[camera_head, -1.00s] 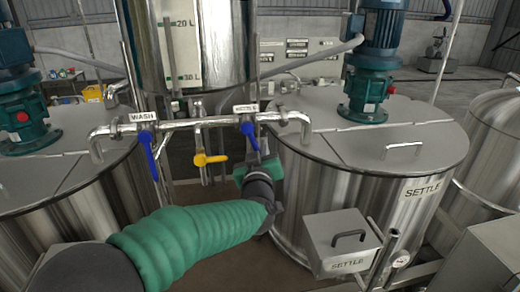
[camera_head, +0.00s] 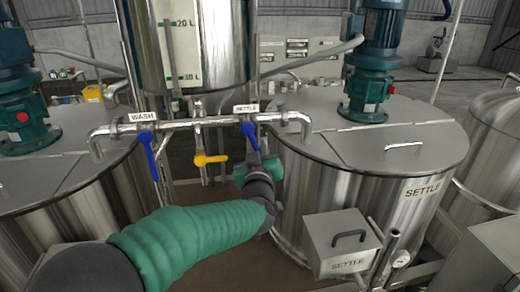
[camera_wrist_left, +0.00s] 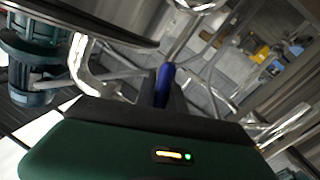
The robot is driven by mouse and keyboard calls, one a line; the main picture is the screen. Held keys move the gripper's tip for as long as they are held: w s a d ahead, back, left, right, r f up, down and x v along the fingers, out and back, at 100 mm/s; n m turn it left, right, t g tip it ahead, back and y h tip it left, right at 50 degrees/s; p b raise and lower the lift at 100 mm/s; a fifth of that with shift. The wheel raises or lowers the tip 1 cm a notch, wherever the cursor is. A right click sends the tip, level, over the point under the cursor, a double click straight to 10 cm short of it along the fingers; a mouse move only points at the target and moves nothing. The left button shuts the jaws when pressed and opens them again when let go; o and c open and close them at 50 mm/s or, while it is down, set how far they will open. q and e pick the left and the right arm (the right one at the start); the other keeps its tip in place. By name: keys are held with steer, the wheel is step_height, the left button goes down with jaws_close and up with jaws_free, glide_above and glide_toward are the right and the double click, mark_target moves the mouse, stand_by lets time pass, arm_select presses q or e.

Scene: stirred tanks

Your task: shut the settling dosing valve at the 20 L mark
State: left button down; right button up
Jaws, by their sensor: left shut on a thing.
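The blue settle valve handle (camera_head: 249,130) hangs down and slightly right below the SETTLE label (camera_head: 246,108) on the metal pipe. My left gripper (camera_head: 257,152) is shut on the lower part of this handle, its arm reaching in from below. In the left wrist view the blue handle (camera_wrist_left: 165,82) stands between the two dark fingers. The dosing vessel (camera_head: 222,40) hangs above the pipe, with a pale scale (camera_head: 183,45) showing 20 L and a lower mark. The liquid level is too small to tell. My right gripper is not in view.
A blue wash valve handle (camera_head: 148,145) hangs at the left of the pipe. A yellow handle (camera_head: 210,160) points right between them. The settle tank (camera_head: 345,190) stands right, with a SETTLE box (camera_head: 342,243) in front. Another tank (camera_head: 85,205) stands left.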

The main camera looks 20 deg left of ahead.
arm_select(q)
steer(key=m+p, duration=0.1)
steer(key=s+a+m, duration=0.1)
steer(key=a+f+m+p, duration=0.1)
steer(key=shift+s+a+m+g+p, duration=0.25)
steer(key=shift+m+g+p, duration=0.1)
steer(key=shift+m+g, duration=0.05)
steer(key=c, duration=1.4)
jaws_free()
steer(key=shift+r, duration=0.1)
steer(key=shift+s, duration=0.15)
